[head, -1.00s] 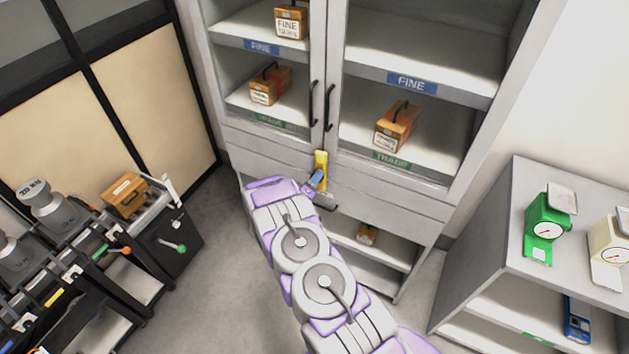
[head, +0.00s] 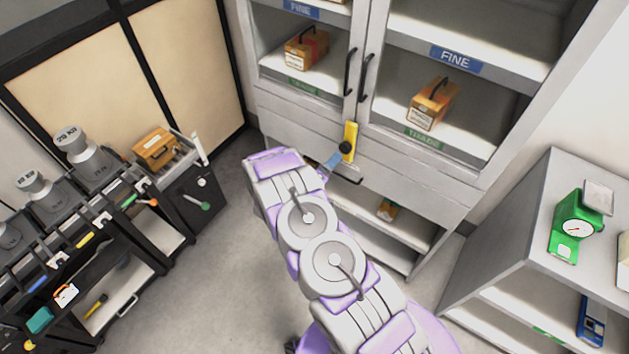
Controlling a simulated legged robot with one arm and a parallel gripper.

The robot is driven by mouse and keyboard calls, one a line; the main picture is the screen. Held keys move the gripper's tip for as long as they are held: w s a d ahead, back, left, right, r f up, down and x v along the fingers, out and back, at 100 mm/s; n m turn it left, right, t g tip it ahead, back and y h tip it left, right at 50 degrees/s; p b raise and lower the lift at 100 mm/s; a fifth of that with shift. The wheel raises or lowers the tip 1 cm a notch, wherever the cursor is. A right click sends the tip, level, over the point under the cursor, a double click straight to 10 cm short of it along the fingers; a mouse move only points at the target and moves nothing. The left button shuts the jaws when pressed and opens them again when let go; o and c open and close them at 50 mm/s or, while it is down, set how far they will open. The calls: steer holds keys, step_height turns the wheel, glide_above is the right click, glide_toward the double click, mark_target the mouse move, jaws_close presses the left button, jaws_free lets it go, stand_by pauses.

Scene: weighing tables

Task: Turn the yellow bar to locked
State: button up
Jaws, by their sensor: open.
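The yellow bar (head: 351,134) stands upright on the front of the grey cabinet (head: 300,126), just below the two glass doors, with a dark round knob (head: 346,147) on its lower part. My gripper (head: 342,170) is open at the lower end of the bar. Its blue finger (head: 332,162) is just left of and below the knob, and a dark finger part shows below the bar. I cannot tell whether the fingers touch the bar. The wrist hides part of the gripper.
Two black door handles (head: 350,72) rise above the bar. Wooden boxes (head: 433,104) stand on the cabinet shelves. A dark rack with weights (head: 88,160) is at the left. A shelf unit with a green scale (head: 575,226) is at the right. Grey floor lies between.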

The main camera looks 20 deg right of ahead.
steer(key=v, duration=0.9)
steer(key=shift+s+a, duration=0.2)
steer(key=shift+a, duration=0.2)
